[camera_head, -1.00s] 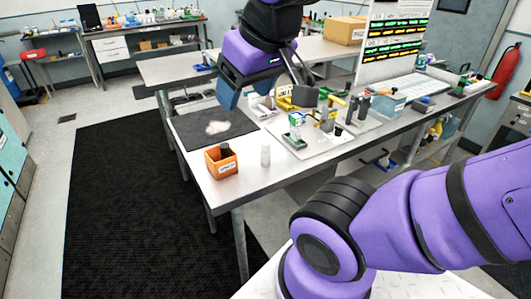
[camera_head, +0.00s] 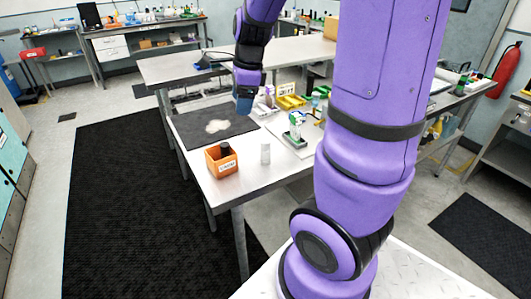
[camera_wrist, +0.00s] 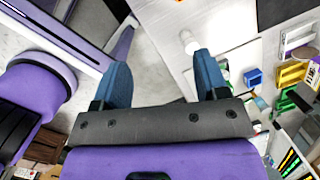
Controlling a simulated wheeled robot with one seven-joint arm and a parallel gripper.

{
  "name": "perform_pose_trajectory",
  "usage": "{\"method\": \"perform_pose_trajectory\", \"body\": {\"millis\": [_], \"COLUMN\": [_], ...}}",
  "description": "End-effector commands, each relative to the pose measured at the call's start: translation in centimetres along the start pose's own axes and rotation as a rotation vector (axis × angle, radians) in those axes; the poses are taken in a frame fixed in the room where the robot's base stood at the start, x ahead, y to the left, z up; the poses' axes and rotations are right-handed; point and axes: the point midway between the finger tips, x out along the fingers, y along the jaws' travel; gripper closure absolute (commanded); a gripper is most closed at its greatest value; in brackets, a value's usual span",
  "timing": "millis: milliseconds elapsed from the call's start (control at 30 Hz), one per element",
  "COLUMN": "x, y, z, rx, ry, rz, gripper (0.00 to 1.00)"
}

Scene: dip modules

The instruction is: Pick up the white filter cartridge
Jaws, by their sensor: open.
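A white cylinder (camera_head: 265,153), which looks like the filter cartridge, stands upright on the metal table near its front edge, just right of an orange box. In the wrist view the white cylinder (camera_wrist: 188,42) shows beyond the fingertips, nearer the right finger. My gripper (camera_head: 244,104) is over the table behind the cylinder, apart from it. In the wrist view my gripper (camera_wrist: 161,68) is open, with its two blue fingers wide apart and nothing between them.
The orange box (camera_head: 221,160) holds a dark item. A dark mat (camera_head: 190,135) with a pale patch lies left. A small green-based device (camera_head: 294,138) and yellow bins (camera_head: 291,101) stand to the right. My arm hides much of the table's right side.

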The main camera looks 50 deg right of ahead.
Motion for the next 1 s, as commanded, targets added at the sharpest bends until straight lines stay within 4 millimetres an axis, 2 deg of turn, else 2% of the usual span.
{"method": "perform_pose_trajectory", "body": {"millis": [33,300,500,733,1000], "x": [1.3,7.2,9.9,11.6,15.3], "y": [-1.0,-5.1,-6.7,-7.0,-6.6], "z": [-0.8,-5.9,-8.9,-10.0,-10.7], "rx": [0.116,0.766,1.081,1.182,1.178], "ry": [0.018,0.126,0.19,0.209,0.208], "rz": [0.014,0.018,-0.012,-0.027,-0.027], "gripper": [0.33,0.33,0.33,0.33,0.33]}}
